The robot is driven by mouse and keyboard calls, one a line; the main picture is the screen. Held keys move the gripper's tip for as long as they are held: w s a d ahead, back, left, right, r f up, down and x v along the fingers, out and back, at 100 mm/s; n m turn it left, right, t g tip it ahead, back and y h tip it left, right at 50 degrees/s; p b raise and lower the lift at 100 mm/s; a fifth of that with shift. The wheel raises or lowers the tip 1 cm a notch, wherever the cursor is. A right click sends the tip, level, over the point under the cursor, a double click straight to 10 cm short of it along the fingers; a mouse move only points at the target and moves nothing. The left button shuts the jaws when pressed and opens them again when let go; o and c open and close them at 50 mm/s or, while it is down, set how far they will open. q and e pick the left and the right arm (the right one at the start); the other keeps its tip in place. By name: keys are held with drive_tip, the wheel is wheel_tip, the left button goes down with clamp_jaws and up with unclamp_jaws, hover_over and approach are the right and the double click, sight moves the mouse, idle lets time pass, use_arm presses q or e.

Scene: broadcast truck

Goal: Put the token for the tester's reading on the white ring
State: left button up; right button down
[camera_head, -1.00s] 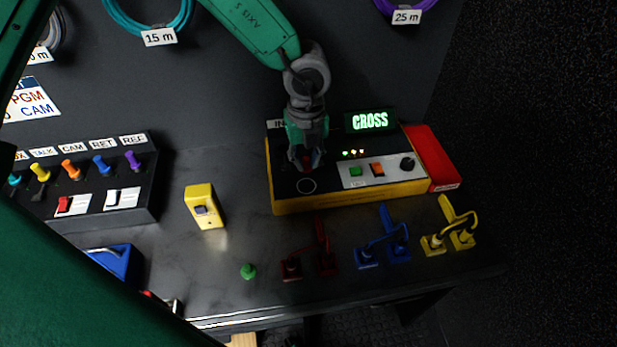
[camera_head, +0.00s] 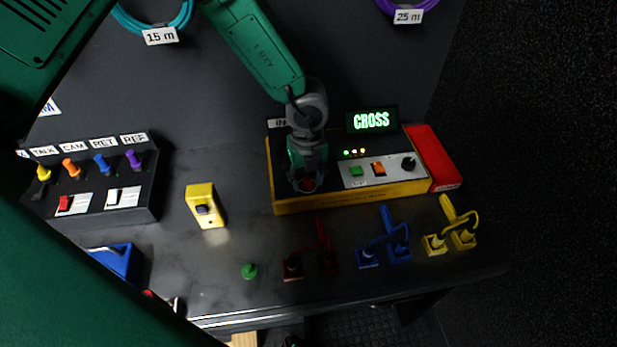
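The tester (camera_head: 350,199) is a yellow-edged box with a black top, and its display (camera_head: 371,120) reads CROSS. My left gripper (camera_head: 307,184) points down at the front left of that top, with a red token (camera_head: 308,184) between its fingertips. The fingers look closed on it. The white ring on the tester top is hidden under the gripper. I cannot tell whether the token touches the top. A green token (camera_head: 249,271) stands on the bench, left of the red cable plugs. My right gripper is not seen.
Red (camera_head: 325,262), blue (camera_head: 397,250) and yellow (camera_head: 462,236) looped plugs stand along the bench front. A yellow handheld device (camera_head: 205,206) stands left of the tester. A black switch panel (camera_head: 105,178) is further left. A red block (camera_head: 433,158) adjoins the tester's right end.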

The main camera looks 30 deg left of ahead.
sight(308, 179)
use_arm(q)
wheel_tip(308, 179, up, 12)
drive_tip(key=shift+r, duration=0.15)
idle(0.6)
idle(0.4)
